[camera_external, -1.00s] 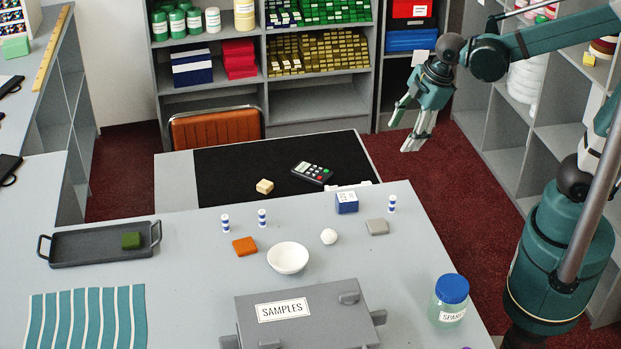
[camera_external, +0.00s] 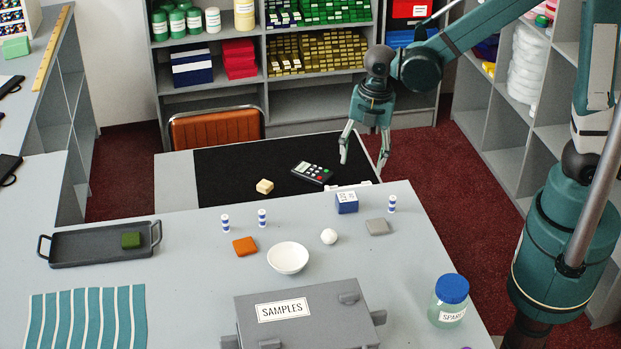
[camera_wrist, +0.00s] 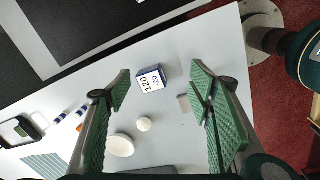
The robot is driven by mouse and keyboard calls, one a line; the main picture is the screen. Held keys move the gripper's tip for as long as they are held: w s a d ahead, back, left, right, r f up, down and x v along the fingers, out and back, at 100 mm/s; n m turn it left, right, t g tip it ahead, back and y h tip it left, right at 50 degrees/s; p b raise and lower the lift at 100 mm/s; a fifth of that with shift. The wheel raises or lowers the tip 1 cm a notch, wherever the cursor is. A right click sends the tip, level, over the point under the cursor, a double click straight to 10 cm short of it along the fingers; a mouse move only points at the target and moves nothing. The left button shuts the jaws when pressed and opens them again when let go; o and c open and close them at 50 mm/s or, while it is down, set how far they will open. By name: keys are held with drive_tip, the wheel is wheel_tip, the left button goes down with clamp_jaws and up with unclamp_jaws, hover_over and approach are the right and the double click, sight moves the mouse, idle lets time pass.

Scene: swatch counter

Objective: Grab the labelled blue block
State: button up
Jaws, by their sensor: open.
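The labelled blue block (camera_external: 346,203) stands on the grey counter near its far edge, with a white label on top. In the wrist view the block (camera_wrist: 150,79) lies between the open fingers, further off, and its label reads 120 and 20. My gripper (camera_external: 363,160) is open and empty, in the air above and behind the block in the external view. The gripper's two green-padded fingers (camera_wrist: 164,92) frame the block in the wrist view without touching it.
Near the block are a white ball (camera_external: 328,236), a grey tile (camera_external: 377,227), a striped cylinder (camera_external: 392,204) and a white bowl (camera_external: 288,258). A SAMPLES box (camera_external: 330,325) and blue-lidded jar (camera_external: 449,301) stand closer. A calculator (camera_external: 312,172) lies on the black mat.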

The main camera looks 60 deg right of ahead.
sight(348, 198)
drive_tip(key=a+n, duration=0.1)
drive_tip(key=a+f+n+p, duration=0.1)
drive_tip(key=a, duration=0.1)
drive_tip(key=w+a+f+n+g, duration=0.1)
drive_tip(key=shift+a+f+p, duration=0.2)
drive_tip(key=shift+p, duration=0.2)
drive_tip(key=shift+a+f+n, duration=0.6)
drive_tip(key=shift+a+n, duration=0.1)
drive_tip(key=shift+n, duration=0.1)
drive_tip(key=shift+f, duration=1.3)
drive_tip(key=shift+f, duration=0.1)
drive_tip(key=shift+f+p, duration=0.45)
drive_tip(key=shift+f, duration=2)
